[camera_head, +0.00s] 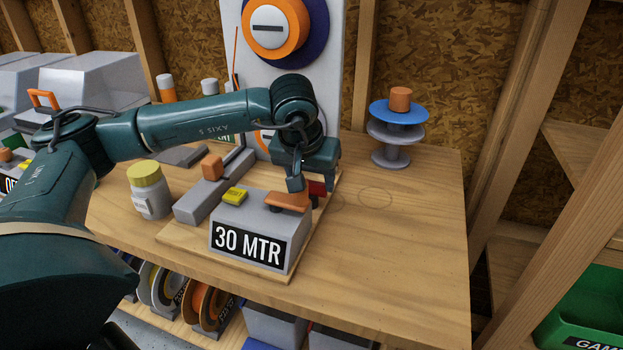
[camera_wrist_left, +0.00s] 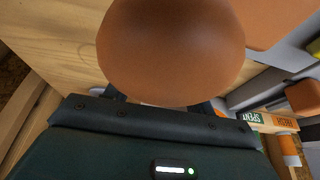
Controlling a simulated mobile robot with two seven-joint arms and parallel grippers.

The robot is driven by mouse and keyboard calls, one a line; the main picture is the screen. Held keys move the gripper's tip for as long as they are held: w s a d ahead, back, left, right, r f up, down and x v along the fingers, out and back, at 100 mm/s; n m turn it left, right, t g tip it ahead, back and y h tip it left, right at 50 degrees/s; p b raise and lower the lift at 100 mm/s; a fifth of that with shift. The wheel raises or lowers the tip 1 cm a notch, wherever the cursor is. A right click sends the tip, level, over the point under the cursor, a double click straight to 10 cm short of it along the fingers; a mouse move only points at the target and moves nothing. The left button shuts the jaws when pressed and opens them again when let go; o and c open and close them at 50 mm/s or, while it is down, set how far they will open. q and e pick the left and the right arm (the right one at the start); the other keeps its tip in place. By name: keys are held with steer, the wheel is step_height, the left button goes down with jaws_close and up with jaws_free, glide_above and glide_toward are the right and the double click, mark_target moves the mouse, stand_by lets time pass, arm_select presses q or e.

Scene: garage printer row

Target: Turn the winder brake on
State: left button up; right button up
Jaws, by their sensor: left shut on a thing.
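A grey box labelled "30 MTR" (camera_head: 238,213) sits on a wooden board on the bench. On its top are a yellow piece (camera_head: 235,196) and an orange lever (camera_head: 287,201). My left gripper (camera_head: 297,188) reaches down from behind and is shut at the lever's right end. In the left wrist view a large rounded orange part (camera_wrist_left: 170,50), seemingly the lever's end, fills the space before the fingers and hides most of them. A small red part (camera_head: 317,188) shows beside the gripper. No label marks which part is the brake. My right gripper is not in view.
A grey rail with an orange block (camera_head: 212,167) and a yellow-lidded jar (camera_head: 150,190) stand left of the box. A white panel (camera_head: 335,60) with an orange spool rises behind. A stack of discs (camera_head: 398,115) stands at back right. The bench's right side (camera_head: 400,240) is clear.

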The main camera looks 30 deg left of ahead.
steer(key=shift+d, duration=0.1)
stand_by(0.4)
arm_select(q)
steer(key=o, duration=1)
steer(key=shift+r, duration=0.1)
steer(key=v, duration=1.3)
steer(key=shift+a+p, duration=0.1)
steer(key=shift+p, duration=0.2)
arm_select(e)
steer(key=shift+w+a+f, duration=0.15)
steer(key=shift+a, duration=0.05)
arm_select(q)
steer(key=shift+r, duration=0.1)
